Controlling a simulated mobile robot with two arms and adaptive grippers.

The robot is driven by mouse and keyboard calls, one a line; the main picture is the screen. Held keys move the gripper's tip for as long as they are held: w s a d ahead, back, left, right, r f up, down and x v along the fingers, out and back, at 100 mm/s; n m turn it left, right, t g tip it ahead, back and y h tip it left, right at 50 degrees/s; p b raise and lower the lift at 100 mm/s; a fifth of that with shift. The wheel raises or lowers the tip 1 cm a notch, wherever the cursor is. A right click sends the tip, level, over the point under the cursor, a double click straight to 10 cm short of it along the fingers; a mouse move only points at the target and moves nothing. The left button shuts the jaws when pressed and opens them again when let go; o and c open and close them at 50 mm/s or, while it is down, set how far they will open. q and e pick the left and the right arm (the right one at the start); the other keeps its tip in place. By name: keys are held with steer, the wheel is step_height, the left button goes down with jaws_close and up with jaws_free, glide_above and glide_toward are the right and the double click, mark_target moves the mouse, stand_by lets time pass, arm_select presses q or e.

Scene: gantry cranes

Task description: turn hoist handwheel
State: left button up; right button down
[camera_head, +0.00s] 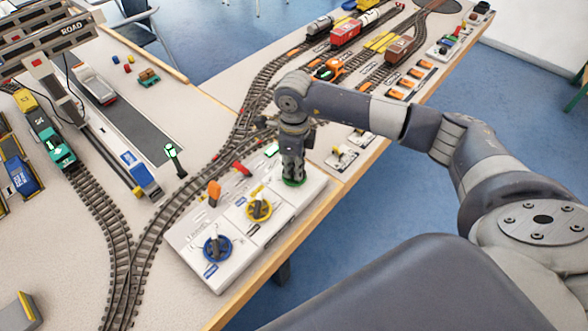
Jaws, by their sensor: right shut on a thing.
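A white control panel (200,277) lies at the table's front edge and carries handwheels in a row. The blue handwheel (228,248) is nearest, and the yellow handwheel (265,217) is beyond it. A green handwheel (295,183) is at the far end, mostly hidden under my right gripper (294,177). That gripper points straight down and is shut on the green handwheel. Its fingertips are partly hidden. I cannot read which wheel is labelled hoist. My left gripper is not in view.
An orange lever (214,192) and a red lever (242,168) stand on the panel beside the wheels. Railway tracks (148,236) curve just behind it. A gantry crane (55,85) spans track and road at left. Model trains (345,33) stand at the back.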

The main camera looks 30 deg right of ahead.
steer(key=m+b, duration=0.1)
steer(key=m, duration=0.3)
steer(key=shift+m, duration=0.4)
steer(key=shift+r+b, duration=0.1)
steer(key=shift+b, duration=0.2)
steer(key=c, duration=1.7)
jaws_free()
step_height(320, 180, up, 12)
